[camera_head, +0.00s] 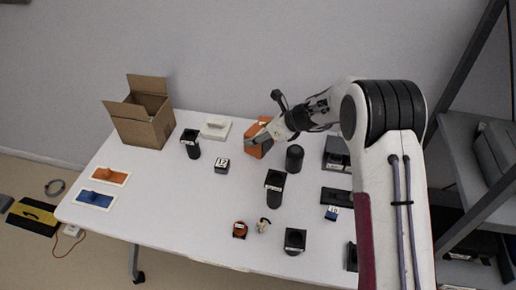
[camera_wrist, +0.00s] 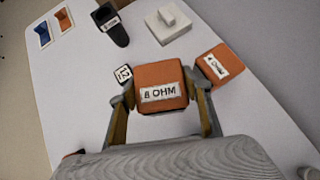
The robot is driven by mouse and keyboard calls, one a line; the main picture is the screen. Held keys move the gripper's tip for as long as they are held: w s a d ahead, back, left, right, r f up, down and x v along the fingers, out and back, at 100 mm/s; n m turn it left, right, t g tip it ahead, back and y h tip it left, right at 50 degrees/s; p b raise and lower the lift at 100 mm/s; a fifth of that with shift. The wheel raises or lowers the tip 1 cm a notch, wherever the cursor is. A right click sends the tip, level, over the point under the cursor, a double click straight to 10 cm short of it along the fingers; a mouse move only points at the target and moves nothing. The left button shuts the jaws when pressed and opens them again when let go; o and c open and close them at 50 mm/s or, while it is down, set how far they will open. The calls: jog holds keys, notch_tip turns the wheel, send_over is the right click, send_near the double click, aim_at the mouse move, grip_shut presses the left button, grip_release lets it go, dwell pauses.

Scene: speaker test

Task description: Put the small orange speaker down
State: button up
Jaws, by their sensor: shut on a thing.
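A small orange speaker with a white "8 OHM" label (camera_wrist: 162,83) is between the two fingers of my gripper (camera_wrist: 160,94) in the wrist view. The fingers are shut on its sides. In the head view my gripper (camera_head: 257,138) is over the back part of the table, and the held speaker (camera_head: 254,151) shows partly below it. I cannot tell whether it touches the table. A second orange labelled speaker (camera_wrist: 212,66) is on the table to the right in the wrist view, behind the gripper in the head view.
A small dark block labelled "12" (camera_head: 222,166) sits left of the gripper. A white block (camera_head: 215,129), a black speaker (camera_head: 190,143) and an open cardboard box (camera_head: 144,125) are farther left. A dark cylinder (camera_head: 294,158) stands close on the right.

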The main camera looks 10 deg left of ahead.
jog(key=shift+f, duration=1.1)
jog(key=shift+f, duration=0.1)
jog(key=shift+f, duration=1.75)
jog(key=shift+f, duration=0.15)
jog(key=o, duration=1.6)
jog(key=shift+s+d+r, duration=0.1)
jog(key=shift+d+r, duration=0.25)
jog(key=shift+r, duration=0.15)
jog(key=shift+v, duration=5.5)
